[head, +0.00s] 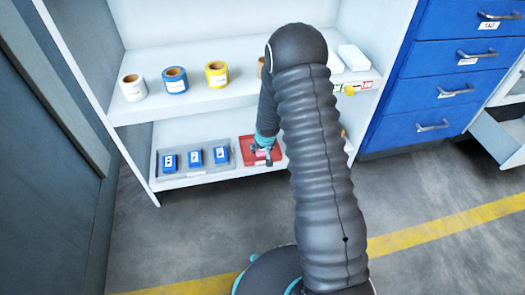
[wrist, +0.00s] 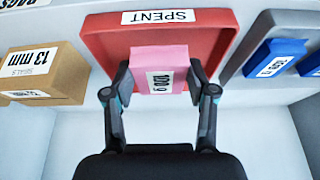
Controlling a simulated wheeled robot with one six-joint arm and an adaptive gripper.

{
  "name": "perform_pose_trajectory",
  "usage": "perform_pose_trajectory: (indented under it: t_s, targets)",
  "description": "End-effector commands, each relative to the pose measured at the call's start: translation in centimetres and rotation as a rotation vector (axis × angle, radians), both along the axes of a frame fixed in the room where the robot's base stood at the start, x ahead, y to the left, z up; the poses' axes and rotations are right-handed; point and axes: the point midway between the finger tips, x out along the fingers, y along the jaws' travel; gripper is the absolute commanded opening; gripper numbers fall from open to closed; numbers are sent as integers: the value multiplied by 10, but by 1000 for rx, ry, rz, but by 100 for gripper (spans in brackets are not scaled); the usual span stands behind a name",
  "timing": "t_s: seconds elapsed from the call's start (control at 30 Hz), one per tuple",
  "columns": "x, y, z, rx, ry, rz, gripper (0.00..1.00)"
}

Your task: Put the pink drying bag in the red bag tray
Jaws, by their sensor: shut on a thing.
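The pink drying bag (wrist: 158,60) has a white label reading 100 g. My gripper (wrist: 160,82) is shut on it, with one finger on each side, in the wrist view. The bag is over or in the red tray (wrist: 108,46), whose front label reads SPENT; whether it touches the tray floor I cannot tell. In the head view my gripper (head: 264,148) is at the red tray (head: 246,156) on the lower shelf, and a bit of the pink bag (head: 262,154) shows. My arm hides part of the shelf right of the tray.
A grey tray (wrist: 240,56) with several blue boxes (head: 195,158) stands beside the red tray. A cardboard box (wrist: 48,74) marked 13 mm is on its other side. The upper shelf (head: 190,98) with tape rolls is above.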

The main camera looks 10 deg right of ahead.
Motion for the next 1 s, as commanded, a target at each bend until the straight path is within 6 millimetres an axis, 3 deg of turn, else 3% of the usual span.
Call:
perform_pose_trajectory:
  t_s: [0.07,0.4,0.87,0.9,0.97,1.0]
  targets:
    - [4,0,3,0,1,1,13]
    - [4,0,-35,0,0,0,13]
    - [4,0,-39,0,0,0,13]
    - [4,0,-38,0,0,0,64]
    - [3,0,-37,0,0,0,79]
    - [3,0,-37,0,0,0,82]
